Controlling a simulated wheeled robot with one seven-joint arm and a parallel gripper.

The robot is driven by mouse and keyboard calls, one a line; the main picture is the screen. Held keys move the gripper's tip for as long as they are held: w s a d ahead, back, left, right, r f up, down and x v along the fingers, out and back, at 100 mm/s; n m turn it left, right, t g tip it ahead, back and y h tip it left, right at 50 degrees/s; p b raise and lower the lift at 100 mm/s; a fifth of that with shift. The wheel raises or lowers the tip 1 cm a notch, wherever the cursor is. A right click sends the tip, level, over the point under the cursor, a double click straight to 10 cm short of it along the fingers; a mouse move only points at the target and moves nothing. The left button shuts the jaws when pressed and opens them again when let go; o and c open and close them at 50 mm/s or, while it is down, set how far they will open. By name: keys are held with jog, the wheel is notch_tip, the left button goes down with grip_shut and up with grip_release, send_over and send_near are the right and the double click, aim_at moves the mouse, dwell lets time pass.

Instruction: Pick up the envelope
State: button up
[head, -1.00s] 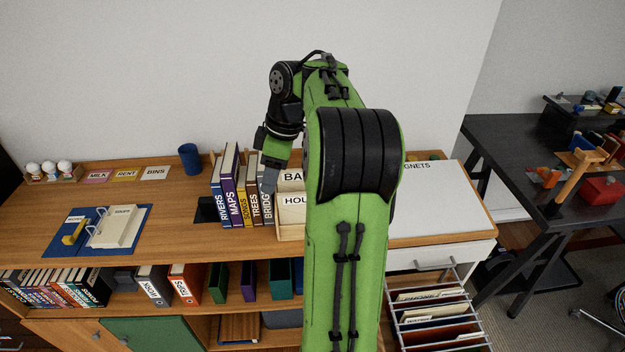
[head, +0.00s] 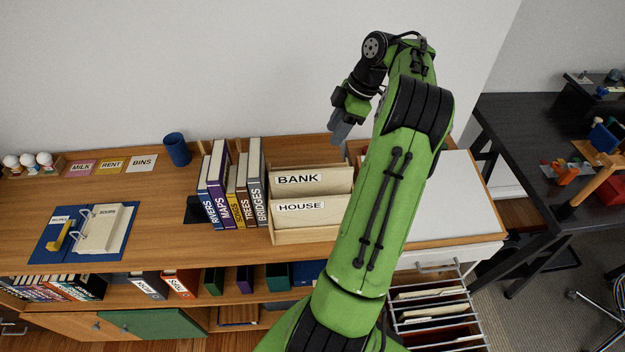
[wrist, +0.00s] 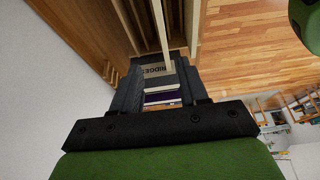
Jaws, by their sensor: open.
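No envelope can be told for certain in either view. A wooden sorter (head: 305,236) on the desk has pale upright panels labelled BANK (head: 312,181) and HOUSE (head: 312,214); whether an envelope stands in it is unclear, and its right part is hidden behind my arm. My gripper (head: 339,134) is above and behind the sorter, pointing down, apart from it in the head view. In the wrist view my gripper (wrist: 162,85) is open, with its two dark fingers apart. The BRIDGES book (wrist: 155,70) and pale upright edges show between and beyond them.
Upright books (head: 232,190) stand left of the sorter. A blue cup (head: 177,150), note cards (head: 111,166) and a binder (head: 103,230) are farther left. A white board (head: 450,200) lies right. A wire file rack (head: 432,310) is below. The left desk middle is clear.

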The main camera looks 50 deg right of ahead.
jog(key=b, duration=0.2)
send_near(313, 171)
jog(key=x, duration=0.9)
jog(key=shift+w+f+b, duration=0.15)
jog(key=shift+f+b, duration=0.15)
jog(key=shift+b, duration=0.1)
jog(key=shift+r, duration=0.1)
grip_shut()
